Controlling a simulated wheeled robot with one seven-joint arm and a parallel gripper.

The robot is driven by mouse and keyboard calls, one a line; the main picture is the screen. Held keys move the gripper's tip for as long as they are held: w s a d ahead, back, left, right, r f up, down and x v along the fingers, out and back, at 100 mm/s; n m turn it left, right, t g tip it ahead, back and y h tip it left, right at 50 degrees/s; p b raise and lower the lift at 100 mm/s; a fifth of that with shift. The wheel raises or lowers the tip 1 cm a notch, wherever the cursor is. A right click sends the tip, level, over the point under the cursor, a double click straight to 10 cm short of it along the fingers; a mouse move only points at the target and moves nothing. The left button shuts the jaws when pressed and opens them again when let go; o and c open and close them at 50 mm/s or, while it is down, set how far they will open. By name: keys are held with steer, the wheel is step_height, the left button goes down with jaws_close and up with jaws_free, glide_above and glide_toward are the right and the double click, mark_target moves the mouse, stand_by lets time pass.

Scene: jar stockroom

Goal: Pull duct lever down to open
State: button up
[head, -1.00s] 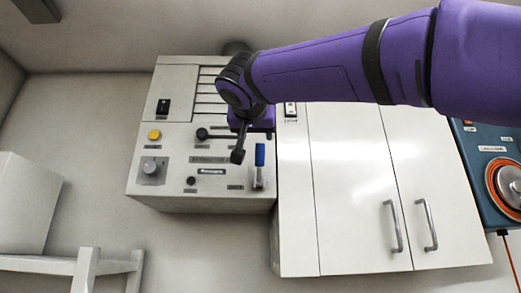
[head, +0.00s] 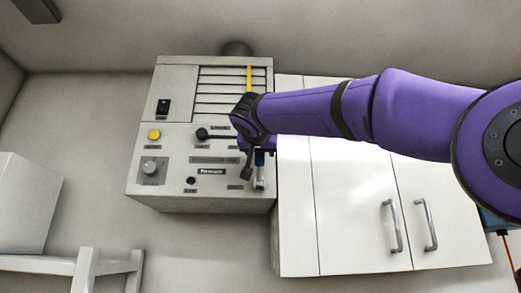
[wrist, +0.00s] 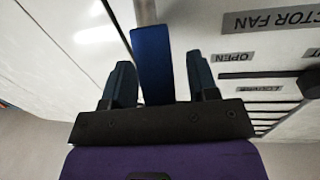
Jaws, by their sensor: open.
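The blue-handled lever (head: 259,160) is at the lower right of the grey wall panel, and my gripper hides its upper part in the head view. In the wrist view the blue handle (wrist: 153,60) stands between my two dark fingers, with a visible gap on each side. My gripper (wrist: 162,68) is open around the handle and not closed on it. In the head view my gripper (head: 248,152) is in front of the panel's right side. The lever's own label is too small to read.
The panel also carries a black-knobbed lever (head: 202,133), a yellow button (head: 154,134), a grey dial (head: 150,168), a black switch (head: 163,106) and louvres with a yellow strip (head: 249,78). A white cabinet (head: 350,220) adjoins on the right. A white frame (head: 85,268) stands at lower left.

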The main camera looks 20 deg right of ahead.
jaws_close()
